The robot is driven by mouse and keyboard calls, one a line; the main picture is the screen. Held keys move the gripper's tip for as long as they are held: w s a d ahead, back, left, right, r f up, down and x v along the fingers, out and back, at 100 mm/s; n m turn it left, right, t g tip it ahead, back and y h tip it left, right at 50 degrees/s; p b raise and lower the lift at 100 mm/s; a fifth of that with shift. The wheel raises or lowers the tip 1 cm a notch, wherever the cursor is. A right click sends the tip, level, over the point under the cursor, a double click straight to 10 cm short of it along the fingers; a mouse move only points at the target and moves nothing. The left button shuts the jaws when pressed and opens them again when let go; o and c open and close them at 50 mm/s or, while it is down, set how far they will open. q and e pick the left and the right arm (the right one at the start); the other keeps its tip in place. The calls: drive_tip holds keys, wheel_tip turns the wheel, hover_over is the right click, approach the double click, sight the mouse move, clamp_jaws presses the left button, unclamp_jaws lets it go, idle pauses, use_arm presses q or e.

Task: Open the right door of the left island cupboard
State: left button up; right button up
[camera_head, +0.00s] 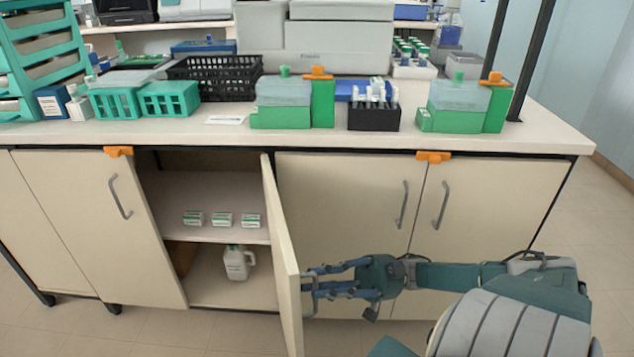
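The left island cupboard shows its inside (200,185) behind its right door (283,250), which stands swung far out toward me, seen nearly edge-on. The door's grey handle (314,305) is on the face turned to the right. My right gripper (308,282) reaches in from the right at this handle. Its two fingers are spread, with a visible gap between them. Whether they touch the handle is hard to see. The left door (95,220) of this cupboard is shut. My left gripper is not in view.
Inside are a shelf with small boxes (222,219) and a white jug (237,263) below. The right cupboard's doors (335,215) are shut. Racks, a black basket (215,78) and green containers (458,105) stand on the countertop (300,140). The floor (150,335) in front is clear.

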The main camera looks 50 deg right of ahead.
drive_tip(key=v, duration=0.6)
drive_tip(key=shift+d, duration=0.35)
drive_tip(key=shift+s+f, duration=0.1)
drive_tip(key=shift+s, duration=0.05)
